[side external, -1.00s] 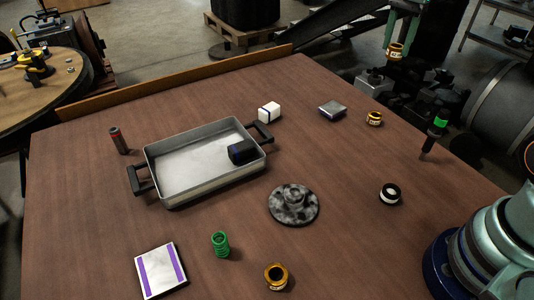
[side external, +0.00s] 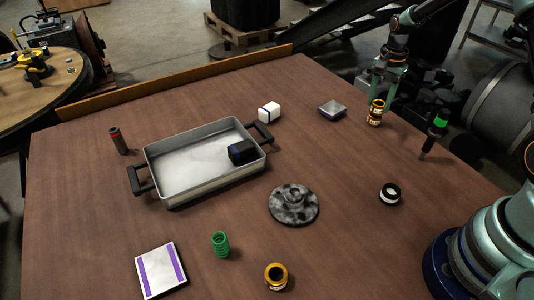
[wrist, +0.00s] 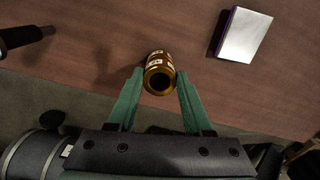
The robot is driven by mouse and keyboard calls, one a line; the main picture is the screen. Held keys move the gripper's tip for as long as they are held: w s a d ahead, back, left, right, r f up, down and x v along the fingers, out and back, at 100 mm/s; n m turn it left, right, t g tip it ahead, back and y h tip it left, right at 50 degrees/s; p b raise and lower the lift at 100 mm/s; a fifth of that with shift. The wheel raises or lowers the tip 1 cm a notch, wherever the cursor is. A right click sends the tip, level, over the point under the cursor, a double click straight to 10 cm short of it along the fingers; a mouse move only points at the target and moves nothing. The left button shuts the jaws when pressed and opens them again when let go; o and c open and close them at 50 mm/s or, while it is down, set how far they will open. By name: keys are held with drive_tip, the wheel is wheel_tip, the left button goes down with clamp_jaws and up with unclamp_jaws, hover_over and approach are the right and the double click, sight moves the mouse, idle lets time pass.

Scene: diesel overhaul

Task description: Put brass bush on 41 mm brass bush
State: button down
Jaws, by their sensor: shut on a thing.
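My gripper (side external: 378,100) is at the far right of the table, its green fingers shut on a brass bush (side external: 376,105). This bush sits upright right above another brass bush (side external: 373,121) on the table, and the two look touching and lined up. In the wrist view the held bush (wrist: 159,76) shows between the two fingertips (wrist: 161,84), its open bore facing the camera. The lower bush is mostly hidden there. Another brass bush (side external: 276,277) stands alone near the front edge. The size labels are too small to read.
A grey metal block (side external: 332,109) lies left of the stack, with a white block (side external: 269,112) farther left. A green-banded tool (side external: 434,135) stands to the right. A black-and-white ring (side external: 390,194), a flanged disc (side external: 293,205) and a metal tray (side external: 165,200) are nearer.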

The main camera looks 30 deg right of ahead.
sight(378, 104)
drive_tip(key=shift+f, duration=0.35)
drive_tip(key=shift+c, duration=1.5)
unclamp_jaws()
drive_tip(key=shift+f, duration=0.15)
wheel_tip(378, 104, up, 12)
drive_tip(key=s+a+r+n+t, duration=0.3)
drive_tip(key=s+a+r+n, duration=0.35)
drive_tip(key=a+r, duration=0.3)
drive_tip(key=s+a+f+n+t, duration=0.1)
drive_tip(key=s+a+n+t, duration=0.1)
drive_tip(key=s+a+n, duration=0.7)
drive_tip(key=shift+t, duration=0.3)
